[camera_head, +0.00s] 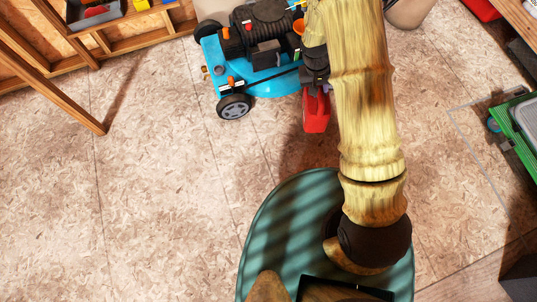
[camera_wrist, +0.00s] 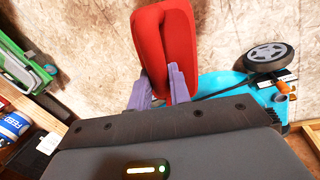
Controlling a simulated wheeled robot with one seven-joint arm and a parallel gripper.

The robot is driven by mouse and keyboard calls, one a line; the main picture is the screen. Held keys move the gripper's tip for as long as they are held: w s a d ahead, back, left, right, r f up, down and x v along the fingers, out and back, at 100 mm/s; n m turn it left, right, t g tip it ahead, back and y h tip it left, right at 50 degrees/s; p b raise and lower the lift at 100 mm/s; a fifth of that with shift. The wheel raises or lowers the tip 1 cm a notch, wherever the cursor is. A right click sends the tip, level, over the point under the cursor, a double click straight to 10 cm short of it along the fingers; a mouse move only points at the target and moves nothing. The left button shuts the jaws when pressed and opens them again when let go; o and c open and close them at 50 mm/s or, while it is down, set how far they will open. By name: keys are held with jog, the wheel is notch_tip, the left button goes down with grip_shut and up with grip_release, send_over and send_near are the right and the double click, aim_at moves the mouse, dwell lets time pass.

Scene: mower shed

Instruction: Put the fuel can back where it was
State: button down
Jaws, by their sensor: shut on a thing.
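The red fuel can (camera_head: 316,114) hangs at my gripper (camera_head: 315,84), just right of the mower's front wheel in the head view. In the wrist view the can (camera_wrist: 164,42) sits between the two purple-grey fingers of my gripper (camera_wrist: 160,85), which is shut on it. My arm hides part of the can's surroundings in the head view. The frames do not clearly show whether the can touches the floor.
A turquoise lawn mower (camera_head: 262,82) stands close left of the can. A green-framed thing (camera_head: 520,125) is at the right, beside a pale outline (camera_head: 470,125) on the floor. A wooden beam (camera_head: 60,88) leans at the left.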

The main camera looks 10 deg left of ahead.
jog(key=s+a+f+n+b, duration=0.1)
jog(key=s+a+f+b, duration=0.1)
jog(key=a+f+b, duration=0.3)
jog(key=s+a+f+n+b, duration=0.1)
jog(key=s+a+f+b, duration=0.2)
jog(key=f, duration=0.9)
jog(key=s+a+f+n+b, duration=0.1)
jog(key=s+a+f+b, duration=0.2)
jog(key=a+f+b, duration=0.4)
notch_tip(320, 180, down, 2)
jog(key=b, duration=0.3)
jog(key=shift+n+t, duration=0.3)
jog(key=shift+f, duration=0.15)
jog(key=a+b+x, duration=0.1)
jog(key=b+x, duration=0.3)
jog(key=x, duration=0.2)
jog(key=shift+s, duration=0.3)
jog(key=shift+a+f, duration=0.1)
jog(key=shift+f, duration=0.05)
jog(key=b+x, duration=0.2)
jog(key=x, duration=0.1)
jog(key=shift+s+a+f, duration=0.15)
jog(key=shift+a+f, duration=0.2)
jog(key=shift+f, duration=0.2)
